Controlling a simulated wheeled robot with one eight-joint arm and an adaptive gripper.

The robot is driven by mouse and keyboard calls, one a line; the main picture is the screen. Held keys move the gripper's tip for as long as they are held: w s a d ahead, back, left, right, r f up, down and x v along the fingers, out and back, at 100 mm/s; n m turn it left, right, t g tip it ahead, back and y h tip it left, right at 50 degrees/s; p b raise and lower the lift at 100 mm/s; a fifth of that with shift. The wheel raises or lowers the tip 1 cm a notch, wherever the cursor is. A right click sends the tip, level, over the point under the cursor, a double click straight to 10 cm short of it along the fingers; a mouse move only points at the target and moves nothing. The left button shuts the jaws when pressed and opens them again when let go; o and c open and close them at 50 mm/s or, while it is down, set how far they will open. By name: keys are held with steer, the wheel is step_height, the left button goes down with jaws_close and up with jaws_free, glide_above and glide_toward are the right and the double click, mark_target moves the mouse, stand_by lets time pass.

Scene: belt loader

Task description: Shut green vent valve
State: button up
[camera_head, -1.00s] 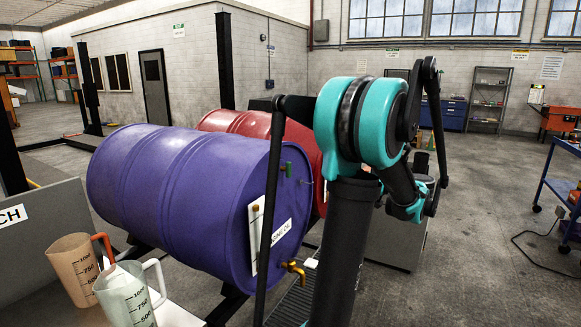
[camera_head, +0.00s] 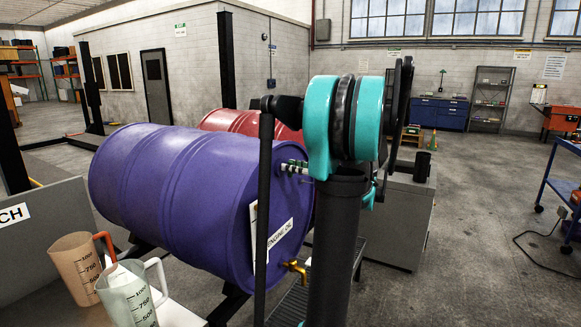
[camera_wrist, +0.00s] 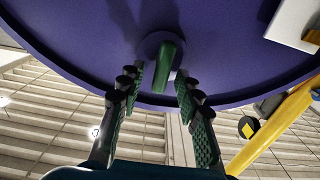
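The green vent valve (camera_wrist: 167,62) is a small green handle on a round fitting near the rim of the purple drum's flat end. The drum (camera_head: 160,190) lies on its side and is labelled engine oil. My gripper (camera_wrist: 158,80) is open in the wrist view, its green-padded fingers to either side of the handle. The handle's near end is at the gap between the fingertips; I see no clear contact.
A brass tap (camera_head: 293,267) sits low on the drum end. A white panel (camera_wrist: 293,22) shows on the drum in the wrist view. A red drum (camera_head: 240,120) lies behind. Measuring jugs (camera_head: 128,293) stand front left.

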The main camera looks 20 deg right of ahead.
steer(key=shift+w+a, duration=0.35)
steer(key=shift+w, duration=0.05)
jaws_close()
